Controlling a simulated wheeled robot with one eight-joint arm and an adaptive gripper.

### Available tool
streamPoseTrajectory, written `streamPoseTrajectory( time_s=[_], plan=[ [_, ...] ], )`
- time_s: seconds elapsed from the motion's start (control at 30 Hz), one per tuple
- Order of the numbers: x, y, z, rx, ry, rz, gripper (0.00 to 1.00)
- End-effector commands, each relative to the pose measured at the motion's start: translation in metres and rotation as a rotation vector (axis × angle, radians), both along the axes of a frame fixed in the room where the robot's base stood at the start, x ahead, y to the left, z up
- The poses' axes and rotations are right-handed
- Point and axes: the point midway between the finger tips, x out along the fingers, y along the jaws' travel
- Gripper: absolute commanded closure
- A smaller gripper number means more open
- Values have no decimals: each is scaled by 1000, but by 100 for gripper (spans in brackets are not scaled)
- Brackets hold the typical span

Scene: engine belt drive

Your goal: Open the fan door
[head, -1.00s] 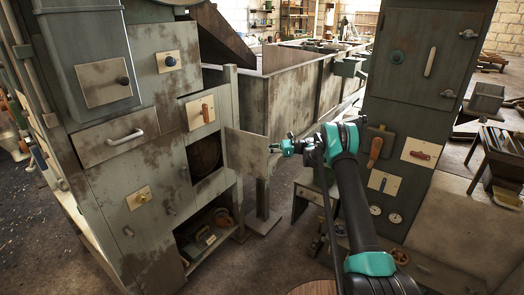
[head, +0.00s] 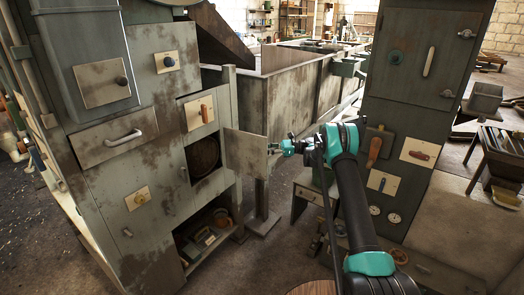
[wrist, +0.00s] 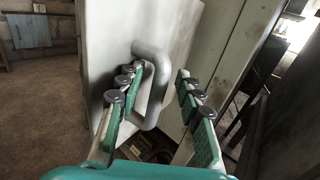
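The fan door (head: 245,152) is a pale, stained panel on the left cabinet. It stands swung open beside a square opening (head: 204,157) with a dark round thing inside. In the wrist view, the door's pale face (wrist: 112,50) carries a grey bar handle (wrist: 158,85). My gripper (head: 278,148) is at the door's outer edge. In the wrist view my gripper (wrist: 155,90) has its fingers apart, one on each side of the handle. The left finger is close to the handle; I cannot tell if it touches. A gap shows at the right finger.
The left cabinet also has a drawer with a handle (head: 125,138) and an open lower shelf (head: 207,240) holding items. A grey metal trough (head: 297,95) stands behind the door. A tall cabinet (head: 415,70) stands at right. Some bare floor lies between the cabinets.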

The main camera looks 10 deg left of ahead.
Motion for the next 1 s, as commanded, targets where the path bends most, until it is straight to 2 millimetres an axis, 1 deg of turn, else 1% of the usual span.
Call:
streamPoseTrajectory(
  time_s=[0.17,0.3,0.5,0.7,1.0],
  plan=[
    [6,-28,0,0,0,-4,64],
    [12,-58,0,0,0,-4,64],
    [18,-93,0,0,0,-3,64],
    [21,-112,-1,0,0,-2,64],
    [22,-115,0,0,0,-1,64]
  ],
)
